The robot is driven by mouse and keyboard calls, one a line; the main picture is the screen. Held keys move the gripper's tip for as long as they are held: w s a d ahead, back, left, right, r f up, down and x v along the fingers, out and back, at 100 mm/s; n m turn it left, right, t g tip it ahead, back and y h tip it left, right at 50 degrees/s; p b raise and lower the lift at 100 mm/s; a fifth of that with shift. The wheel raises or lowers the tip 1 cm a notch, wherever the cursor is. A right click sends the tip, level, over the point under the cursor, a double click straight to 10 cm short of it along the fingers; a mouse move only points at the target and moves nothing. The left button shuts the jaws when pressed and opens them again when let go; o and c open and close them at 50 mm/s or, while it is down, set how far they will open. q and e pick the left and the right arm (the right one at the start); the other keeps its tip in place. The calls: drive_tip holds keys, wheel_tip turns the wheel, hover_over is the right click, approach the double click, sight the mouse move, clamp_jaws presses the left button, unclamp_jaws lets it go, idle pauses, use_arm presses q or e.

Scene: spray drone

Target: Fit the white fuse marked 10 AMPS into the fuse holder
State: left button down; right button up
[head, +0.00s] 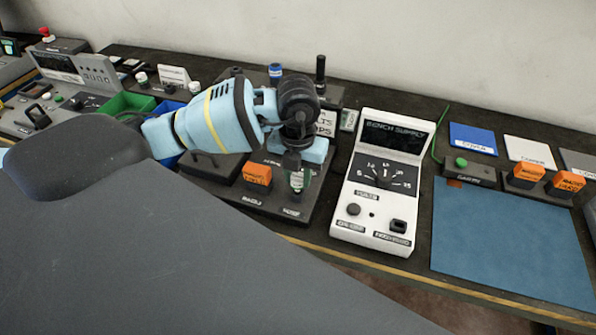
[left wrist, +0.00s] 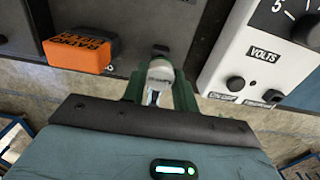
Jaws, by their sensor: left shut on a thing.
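My left gripper (head: 297,182) reaches down over the dark panel, just right of an orange block. In the left wrist view its dark green fingers (left wrist: 159,95) are shut on the white fuse (left wrist: 159,72). The fuse also shows as a small pale piece between the fingertips in the head view (head: 296,181). Its marking cannot be read. A small dark clip (left wrist: 161,50), which looks like part of the fuse holder, shows just beyond the fuse's end. The fingers hide much of the holder, and I cannot tell whether the fuse touches it. My right gripper is not in view.
The orange block (head: 257,177) stands close left of the gripper. The white bench supply (head: 378,190) stands close on the right. A blue mat (head: 510,235) lies bare farther right. Green and blue bins (head: 130,103) and a grey console stand at the left.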

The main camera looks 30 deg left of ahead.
sight(298, 177)
use_arm(q)
drive_tip(key=shift+f, duration=1.4)
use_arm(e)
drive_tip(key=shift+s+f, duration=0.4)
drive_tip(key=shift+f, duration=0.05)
use_arm(q)
drive_tip(key=c, duration=1)
unclamp_jaws()
wheel_tip(298, 177, up, 8)
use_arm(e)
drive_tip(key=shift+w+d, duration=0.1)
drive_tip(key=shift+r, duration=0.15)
use_arm(q)
drive_tip(key=shift+f, duration=0.1)
